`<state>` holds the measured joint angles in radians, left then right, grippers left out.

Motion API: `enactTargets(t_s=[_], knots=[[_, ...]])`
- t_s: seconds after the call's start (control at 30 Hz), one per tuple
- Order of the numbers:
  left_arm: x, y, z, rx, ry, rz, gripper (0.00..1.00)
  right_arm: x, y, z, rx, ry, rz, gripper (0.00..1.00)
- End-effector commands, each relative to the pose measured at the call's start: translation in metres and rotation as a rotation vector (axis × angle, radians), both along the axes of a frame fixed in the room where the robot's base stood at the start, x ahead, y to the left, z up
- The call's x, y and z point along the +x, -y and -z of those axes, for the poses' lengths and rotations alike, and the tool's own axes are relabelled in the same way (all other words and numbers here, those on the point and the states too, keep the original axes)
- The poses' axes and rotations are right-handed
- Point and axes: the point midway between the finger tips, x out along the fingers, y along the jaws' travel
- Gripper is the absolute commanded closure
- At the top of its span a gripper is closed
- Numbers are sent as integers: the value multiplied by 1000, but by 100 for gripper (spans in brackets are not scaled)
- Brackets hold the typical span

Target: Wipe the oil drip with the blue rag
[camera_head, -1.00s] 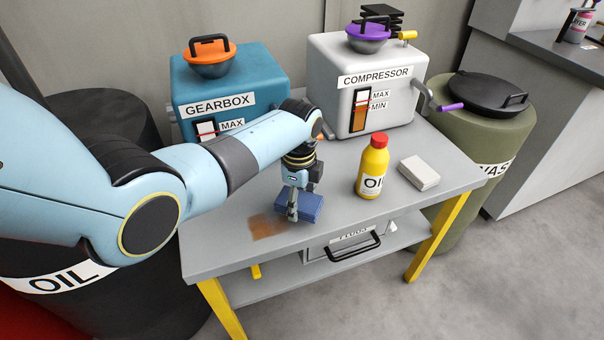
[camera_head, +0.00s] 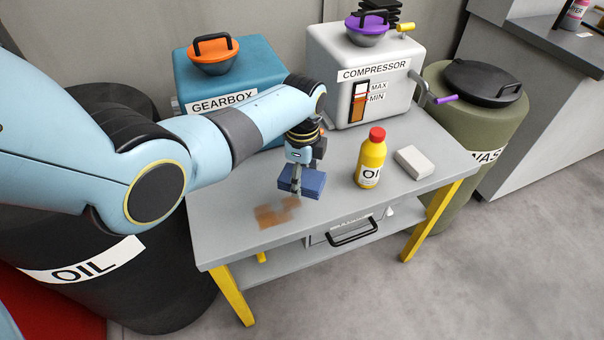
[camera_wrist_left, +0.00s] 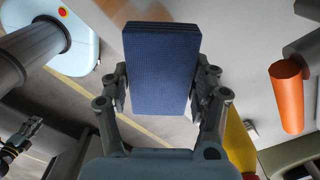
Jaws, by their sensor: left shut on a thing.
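My left gripper (camera_head: 297,180) is shut on the blue rag (camera_head: 307,184), a folded block, near the middle of the workbench. In the left wrist view the rag (camera_wrist_left: 160,70) sits between the two fingers. The brown oil drip (camera_head: 277,212) lies on the bench top, just in front and to the left of the rag. It is an irregular smear with ragged edges. The rag appears beside the drip, slightly raised; contact with the bench is unclear.
A yellow oil bottle (camera_head: 371,159) with a red cap and a white block (camera_head: 415,161) stand right of the rag. The gearbox (camera_head: 228,82) and compressor (camera_head: 352,91) are behind. A black oil drum (camera_head: 165,290) and a green waste drum (camera_head: 478,121) flank the workbench (camera_head: 232,248).

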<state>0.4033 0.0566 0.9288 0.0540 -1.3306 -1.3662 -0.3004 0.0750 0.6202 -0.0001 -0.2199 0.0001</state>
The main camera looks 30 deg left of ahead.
Motion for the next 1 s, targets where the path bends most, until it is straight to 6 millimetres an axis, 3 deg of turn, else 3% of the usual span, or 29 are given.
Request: enactTargets(t_s=[0.43,1.0], knots=[[-5,4,-1,-1,0,-9,65,1,11,-11,-13,1,-4,65],[-6,0,40,0,-1,3,65,-1,1,33,-2,-2,-1,65]])
